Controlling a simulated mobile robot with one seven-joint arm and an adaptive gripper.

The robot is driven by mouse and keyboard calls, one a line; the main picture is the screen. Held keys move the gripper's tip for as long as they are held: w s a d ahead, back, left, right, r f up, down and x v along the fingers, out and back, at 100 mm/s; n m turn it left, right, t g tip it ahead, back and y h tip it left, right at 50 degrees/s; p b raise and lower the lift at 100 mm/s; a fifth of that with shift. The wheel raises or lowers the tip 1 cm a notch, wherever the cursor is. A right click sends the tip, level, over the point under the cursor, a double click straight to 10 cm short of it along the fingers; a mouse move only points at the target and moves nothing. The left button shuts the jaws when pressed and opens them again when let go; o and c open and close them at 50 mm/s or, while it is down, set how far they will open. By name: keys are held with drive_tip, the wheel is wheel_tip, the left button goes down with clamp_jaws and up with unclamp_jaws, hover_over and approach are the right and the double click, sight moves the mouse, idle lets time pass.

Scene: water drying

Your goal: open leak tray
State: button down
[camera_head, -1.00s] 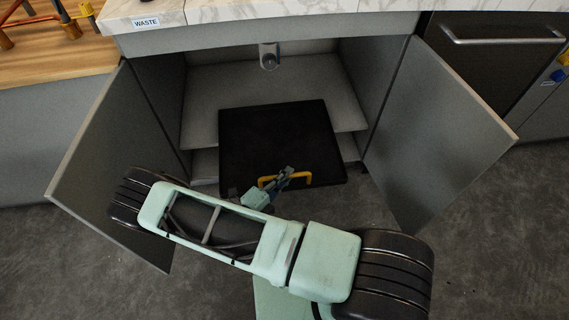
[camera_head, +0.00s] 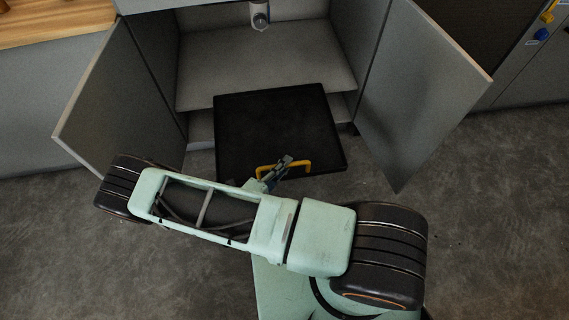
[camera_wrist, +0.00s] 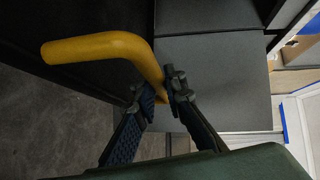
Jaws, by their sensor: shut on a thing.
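The leak tray (camera_head: 275,122) is a flat black tray that sticks out of the lower part of an open grey cabinet. A yellow bar handle (camera_head: 303,165) is on its front edge; it also shows large in the wrist view (camera_wrist: 95,47). My gripper (camera_head: 284,162) is at the handle, and in the wrist view (camera_wrist: 163,92) its two dark fingers are closed around one end of the yellow bar. My arm hides the floor in front of the tray.
The cabinet doors stand open, one at left (camera_head: 118,105) and one at right (camera_head: 420,95). A grey shelf (camera_head: 260,62) is above and behind the tray. A drain pipe (camera_head: 260,16) hangs above it. Grey floor (camera_head: 480,220) is clear at the right.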

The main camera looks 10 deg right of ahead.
drive_tip(key=shift+a, duration=0.15)
drive_tip(key=c, duration=2)
unclamp_jaws()
